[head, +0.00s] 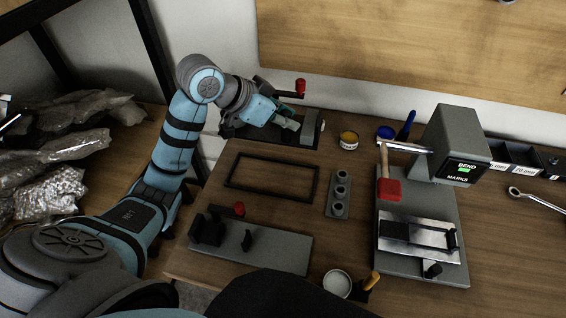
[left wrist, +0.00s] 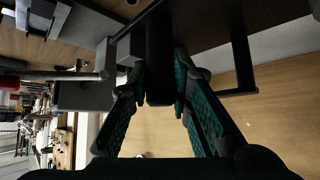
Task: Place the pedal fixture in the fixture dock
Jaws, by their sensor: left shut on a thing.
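My left gripper (head: 289,123) is at the back left of the bench, with its fingers down at a dark fixture plate (head: 240,131). This plate has a grey upright block (head: 309,128) and a clamp lever with a red knob (head: 300,86); I take it for the pedal fixture. In the left wrist view the fingers (left wrist: 158,88) are closed on a black upright part (left wrist: 158,55) of it. Its contact with the bench is hidden. An empty black rectangular frame (head: 231,184) lies in front of it, probably the fixture dock. My right gripper is not in view.
A second grey plate with a red-knobbed clamp (head: 280,250) lies at the front left. A grey block with holes (head: 338,195), a yellow tin (head: 348,140) and a bending machine (head: 452,140) with a red-headed mallet (head: 389,189) stand to the right.

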